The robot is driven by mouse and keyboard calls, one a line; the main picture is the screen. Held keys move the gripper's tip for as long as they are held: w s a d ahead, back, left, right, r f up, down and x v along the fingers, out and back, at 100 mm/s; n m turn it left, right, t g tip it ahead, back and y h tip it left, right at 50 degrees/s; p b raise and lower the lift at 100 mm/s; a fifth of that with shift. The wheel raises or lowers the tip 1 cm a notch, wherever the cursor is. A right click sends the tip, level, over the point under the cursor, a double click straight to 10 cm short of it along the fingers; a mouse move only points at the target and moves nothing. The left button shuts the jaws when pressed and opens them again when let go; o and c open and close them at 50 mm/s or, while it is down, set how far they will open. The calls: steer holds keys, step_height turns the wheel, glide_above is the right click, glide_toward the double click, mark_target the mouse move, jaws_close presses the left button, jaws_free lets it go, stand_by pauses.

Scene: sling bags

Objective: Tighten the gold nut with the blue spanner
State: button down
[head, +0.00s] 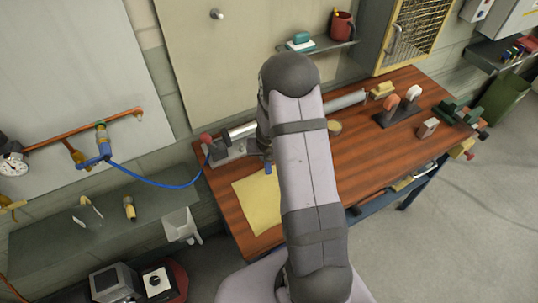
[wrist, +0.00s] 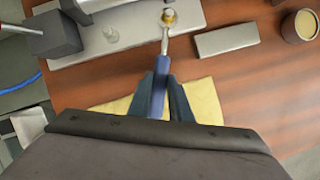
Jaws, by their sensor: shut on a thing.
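The blue spanner (wrist: 161,68) shows in the wrist view, its blue handle between the two fingers of my gripper (wrist: 163,82). My gripper is shut on this handle. The spanner's steel shank points away to the gold nut (wrist: 168,16), which sits on a pale grey plate (wrist: 188,21). The spanner's head is at the near side of the nut; I cannot tell whether its jaw is around the nut or only beside it. In the head view a bit of blue (head: 268,167) shows beside my arm, which hides the nut.
A yellow cloth (wrist: 204,100) lies on the wooden bench (wrist: 272,80) under my gripper. A grey bar (wrist: 226,39) and a round tin (wrist: 299,25) lie to the right. A dark block (wrist: 55,34) stands at left. The bench's right part holds several other things.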

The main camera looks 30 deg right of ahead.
steer(key=shift+w+a+r+m+h+p, duration=0.1)
steer(key=shift+w+a+m+h+p, duration=0.2)
steer(key=shift+w+a+m+p, duration=0.35)
steer(key=shift+s+a, duration=0.1)
steer(key=shift+s, duration=0.05)
steer(key=shift+m+p, duration=0.25)
steer(key=shift+p, duration=0.1)
steer(key=shift+w+a+r+m+p, duration=0.1)
steer(key=shift+w+a+m+p, duration=0.55)
steer(key=shift+p, duration=0.5)
steer(key=shift+a+m+g+h+p, duration=0.15)
steer(key=shift+m+g+h+p, duration=0.15)
steer(key=shift+m+p, duration=0.05)
steer(key=shift+w+a, duration=0.1)
steer(key=shift+w+a+m+g+h, duration=0.3)
steer(key=shift+w+a+m, duration=0.45)
steer(key=shift+m, duration=0.35)
